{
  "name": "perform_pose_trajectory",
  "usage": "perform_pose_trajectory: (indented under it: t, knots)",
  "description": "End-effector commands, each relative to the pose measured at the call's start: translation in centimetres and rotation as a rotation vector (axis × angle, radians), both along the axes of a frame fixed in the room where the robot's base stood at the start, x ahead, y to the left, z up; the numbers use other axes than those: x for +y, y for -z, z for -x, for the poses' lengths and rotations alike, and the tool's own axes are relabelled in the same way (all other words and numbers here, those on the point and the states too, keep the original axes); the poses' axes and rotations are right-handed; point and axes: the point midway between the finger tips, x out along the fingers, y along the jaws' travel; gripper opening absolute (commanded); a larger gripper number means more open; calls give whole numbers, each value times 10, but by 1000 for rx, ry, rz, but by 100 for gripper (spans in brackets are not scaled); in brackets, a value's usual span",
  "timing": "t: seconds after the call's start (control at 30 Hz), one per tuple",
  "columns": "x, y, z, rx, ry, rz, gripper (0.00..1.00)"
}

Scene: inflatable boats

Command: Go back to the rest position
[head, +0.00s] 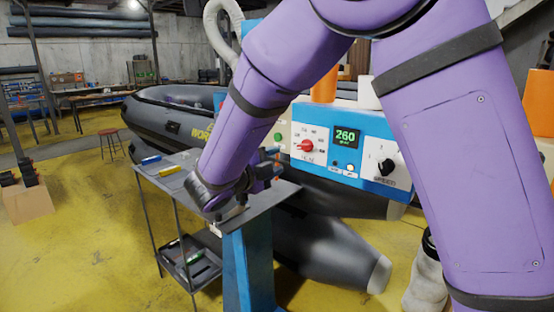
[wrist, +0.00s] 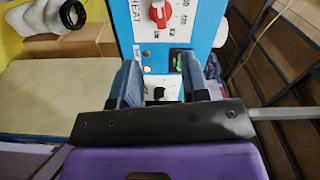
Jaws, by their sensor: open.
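My gripper (head: 272,162) is at the end of my purple arm, low over the grey metal table in the head view and left of the blue and white control box (head: 335,178). In the wrist view, my gripper (wrist: 160,75) shows two dark fingers apart with nothing held between them. A blue panel with a red knob (wrist: 158,12) lies ahead of them, and a small black switch (wrist: 158,93) shows in the gap. I cannot tell whether the fingers touch the panel. The arm hides part of the box and table.
The grey table (head: 262,201) bears a blue-handled tool (head: 151,160) and a yellow-handled tool (head: 168,170). A grey inflatable boat (head: 165,125) lies behind. A red stool (head: 111,143) and a cardboard box (head: 30,202) stand left. Yellow floor at left is mostly clear.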

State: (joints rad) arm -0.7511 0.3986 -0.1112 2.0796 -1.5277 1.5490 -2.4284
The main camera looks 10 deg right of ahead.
Motion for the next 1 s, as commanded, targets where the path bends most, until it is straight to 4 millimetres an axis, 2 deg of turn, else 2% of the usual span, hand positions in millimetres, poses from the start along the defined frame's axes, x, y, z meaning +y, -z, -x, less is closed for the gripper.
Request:
perform_pose_trajectory:
  t: [0.27, 0.37, 0.47, 0.6, 0.7, 0.83, 1.0]
  knots:
    - [-3, -1, 1, -8, 6, -14, 42]
    - [-19, -6, 7, -49, 45, -93, 42]
    - [-48, -15, 20, -145, 131, -254, 42]
    - [-98, -26, 53, -355, 318, -548, 42]
    - [-126, -31, 79, -529, 468, -747, 42]
    - [-155, -35, 115, -778, 678, -981, 42]
    - [-178, -37, 163, -1135, 982, -1238, 42]
